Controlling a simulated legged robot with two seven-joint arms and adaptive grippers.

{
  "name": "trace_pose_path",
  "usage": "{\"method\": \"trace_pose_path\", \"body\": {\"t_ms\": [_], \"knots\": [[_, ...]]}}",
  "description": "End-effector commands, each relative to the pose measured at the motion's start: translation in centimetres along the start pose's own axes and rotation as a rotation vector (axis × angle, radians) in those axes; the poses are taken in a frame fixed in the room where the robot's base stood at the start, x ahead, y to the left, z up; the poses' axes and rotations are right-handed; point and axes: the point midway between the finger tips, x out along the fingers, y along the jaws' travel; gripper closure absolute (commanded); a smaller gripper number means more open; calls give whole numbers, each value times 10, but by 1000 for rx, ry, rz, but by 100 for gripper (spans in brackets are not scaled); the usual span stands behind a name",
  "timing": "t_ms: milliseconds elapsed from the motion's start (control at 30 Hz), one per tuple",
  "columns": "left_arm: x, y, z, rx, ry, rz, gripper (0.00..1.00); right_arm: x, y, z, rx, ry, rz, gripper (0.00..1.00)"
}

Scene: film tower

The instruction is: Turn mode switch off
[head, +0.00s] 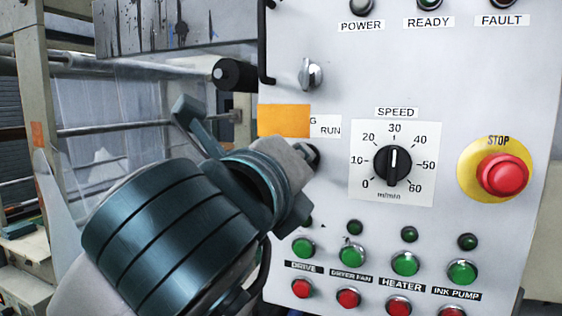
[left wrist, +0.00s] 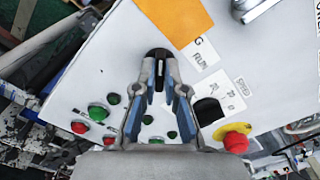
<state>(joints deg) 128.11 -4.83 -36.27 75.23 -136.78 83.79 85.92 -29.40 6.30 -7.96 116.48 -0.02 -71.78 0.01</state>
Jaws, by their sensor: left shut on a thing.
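The mode switch is a black knob on the pale control panel, beside a white label that ends in RUN (head: 330,129). In the head view only its dark edge (head: 314,156) shows past my gripper. In the left wrist view the black knob (left wrist: 157,55) sits between the fingertips. My left gripper (head: 300,165) comes in from the lower left and is shut on the knob; the fingers also show in the left wrist view (left wrist: 158,75). Which label the knob points to is hard to tell. My right gripper is not in view.
An orange patch (head: 284,120) covers part of the mode label. A speed dial (head: 392,166) points to about 30. A red stop button (head: 502,174) is at the right. Green buttons (head: 405,263) and red buttons (head: 348,298) line the lower panel. A silver key switch (head: 312,75) is above.

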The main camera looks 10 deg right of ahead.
Motion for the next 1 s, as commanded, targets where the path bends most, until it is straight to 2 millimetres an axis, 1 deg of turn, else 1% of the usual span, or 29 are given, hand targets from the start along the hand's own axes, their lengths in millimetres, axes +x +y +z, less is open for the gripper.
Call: {"method": "trace_pose_path", "body": {"t_ms": [33,67,100,367,467,567,667,800,900,1000], "knots": [[-1,-1,7,-6,-14,-6,82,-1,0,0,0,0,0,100],[-1,-1,6,-6,-13,-6,75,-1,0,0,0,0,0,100],[-1,-1,6,-5,-12,-5,65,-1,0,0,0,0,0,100],[-2,-2,2,-1,-7,-3,65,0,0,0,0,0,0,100],[-6,-2,2,0,-7,-4,65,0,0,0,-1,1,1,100],[-19,-1,3,-1,-8,-5,65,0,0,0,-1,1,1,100],[-39,-1,3,1,-9,-6,65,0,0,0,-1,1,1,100],[-72,0,3,-1,-10,-6,65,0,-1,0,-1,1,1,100],[-91,0,2,0,-9,-4,65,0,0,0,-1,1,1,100],[-105,0,2,-2,-8,-3,65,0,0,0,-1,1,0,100]]}}
